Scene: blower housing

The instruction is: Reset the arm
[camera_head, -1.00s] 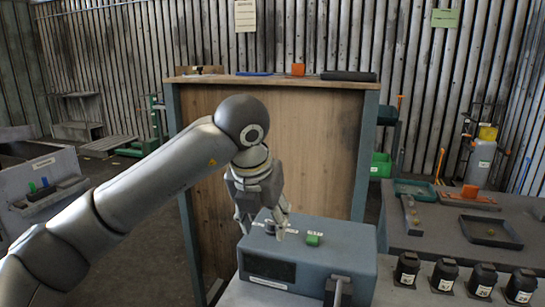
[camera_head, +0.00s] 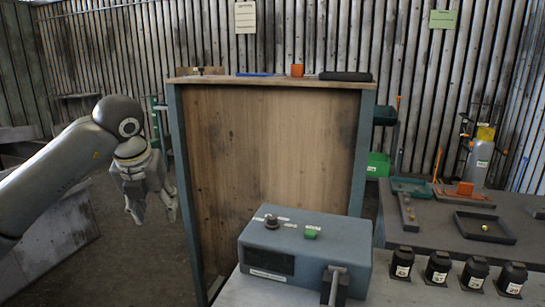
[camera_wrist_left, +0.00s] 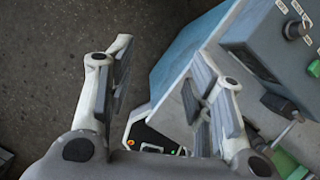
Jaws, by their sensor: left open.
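My left arm comes in from the left in the head view. My left gripper (camera_head: 150,212) hangs fingers-down in free air, left of the wooden-backed cabinet, open and empty. In the left wrist view its two fingers (camera_wrist_left: 162,95) stand wide apart with nothing between them. The blue-grey control box (camera_head: 305,255) sits on the bench to the right of the gripper, clear of it. The box carries a dark knob (camera_head: 271,221) and a green button (camera_head: 311,232) on top. My right gripper is not seen.
Several black capped containers (camera_head: 438,268) line the front of the right bench. A shallow tray (camera_head: 484,228) lies behind them. Dark floor is open below the gripper.

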